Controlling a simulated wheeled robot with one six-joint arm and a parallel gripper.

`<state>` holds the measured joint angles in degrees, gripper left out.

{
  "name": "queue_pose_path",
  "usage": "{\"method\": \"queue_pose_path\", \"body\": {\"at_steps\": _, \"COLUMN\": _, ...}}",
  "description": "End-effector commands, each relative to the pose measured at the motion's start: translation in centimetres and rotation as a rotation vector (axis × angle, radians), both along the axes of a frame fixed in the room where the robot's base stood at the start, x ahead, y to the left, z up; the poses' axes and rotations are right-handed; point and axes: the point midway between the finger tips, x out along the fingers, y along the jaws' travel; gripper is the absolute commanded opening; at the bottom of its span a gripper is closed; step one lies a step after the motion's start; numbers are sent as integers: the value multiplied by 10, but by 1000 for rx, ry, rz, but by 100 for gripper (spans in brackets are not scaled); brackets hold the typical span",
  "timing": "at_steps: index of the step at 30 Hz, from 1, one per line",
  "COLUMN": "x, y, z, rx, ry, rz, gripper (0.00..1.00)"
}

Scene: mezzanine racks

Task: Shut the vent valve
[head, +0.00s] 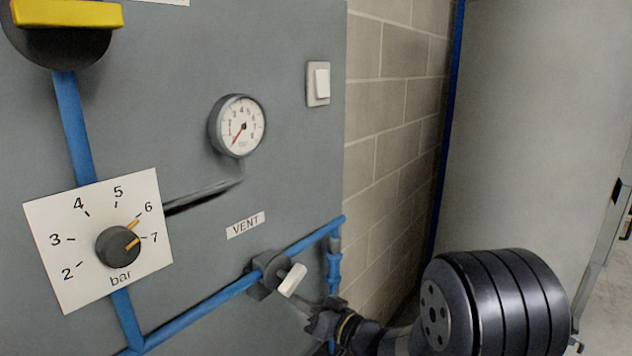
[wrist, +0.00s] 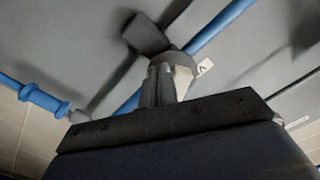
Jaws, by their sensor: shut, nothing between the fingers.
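The vent valve (head: 268,272) sits on a blue pipe under the label VENT (head: 246,225). Its pale handle (head: 292,280) is tilted, its upper end leaning right; I cannot tell its exact angle to the pipe. In the wrist view the dark valve body (wrist: 146,34) and pale handle (wrist: 183,75) are just beyond my fingers. My gripper (head: 304,304) is just below and right of the handle. In the wrist view my gripper's fingers (wrist: 158,72) are together and empty, right beside the handle; I cannot tell whether they touch it.
A pressure gauge (head: 238,126) and a white switch (head: 318,83) are on the grey panel. A regulator knob (head: 118,246) with a bar scale is at left, below a yellow handle (head: 68,13). The blue pipe (head: 210,305) runs along the panel. A brick wall (head: 385,110) is to the right.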

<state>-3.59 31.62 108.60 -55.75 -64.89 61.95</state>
Motion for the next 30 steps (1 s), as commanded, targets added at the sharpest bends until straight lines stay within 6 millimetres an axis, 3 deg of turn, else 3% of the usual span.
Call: {"method": "queue_pose_path", "body": {"at_steps": 30, "x": -13, "y": 10, "z": 10, "rx": 0, "ry": -1, "rz": 2, "gripper": 0}}
